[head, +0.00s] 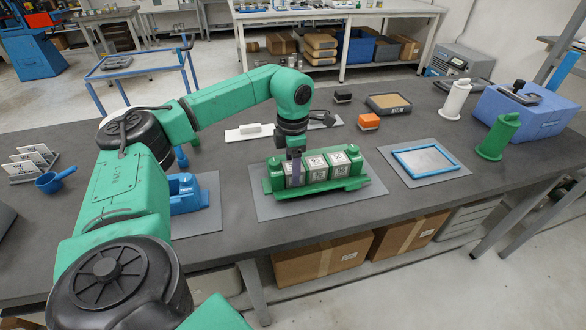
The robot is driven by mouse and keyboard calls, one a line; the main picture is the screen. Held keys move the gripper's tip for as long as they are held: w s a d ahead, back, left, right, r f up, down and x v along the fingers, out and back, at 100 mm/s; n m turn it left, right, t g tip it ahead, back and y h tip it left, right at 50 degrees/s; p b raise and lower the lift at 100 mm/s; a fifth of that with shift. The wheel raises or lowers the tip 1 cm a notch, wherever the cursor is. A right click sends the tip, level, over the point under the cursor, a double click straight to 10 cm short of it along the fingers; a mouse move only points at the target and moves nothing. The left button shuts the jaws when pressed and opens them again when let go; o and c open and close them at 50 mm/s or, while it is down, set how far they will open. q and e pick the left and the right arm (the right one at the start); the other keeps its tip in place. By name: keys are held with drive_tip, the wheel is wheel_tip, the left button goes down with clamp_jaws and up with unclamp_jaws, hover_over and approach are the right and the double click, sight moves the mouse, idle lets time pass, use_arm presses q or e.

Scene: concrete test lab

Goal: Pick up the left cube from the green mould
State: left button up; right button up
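The green mould (356,184) lies on a grey mat (268,209) in the middle of the table. Three pale grey cubes sit in it in a row: the left cube (291,182), the middle cube (316,170) and the right cube (338,163). My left gripper (295,172) points down at the left cube, with a dark finger in front of the cube's near face. The far finger is hidden, so I cannot tell whether the gripper is closed on the cube. The left cube looks level with the others. My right gripper is out of view.
A blue-framed tray (428,161) lies on a mat to the right. A green post (497,137), white post (455,99) and blue box (535,115) stand farther right. A blue part (187,195) is left of the mould. An orange block (369,121) is behind.

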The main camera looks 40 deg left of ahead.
use_arm(q)
clamp_jaws()
drive_tip(key=shift+r, duration=0.15)
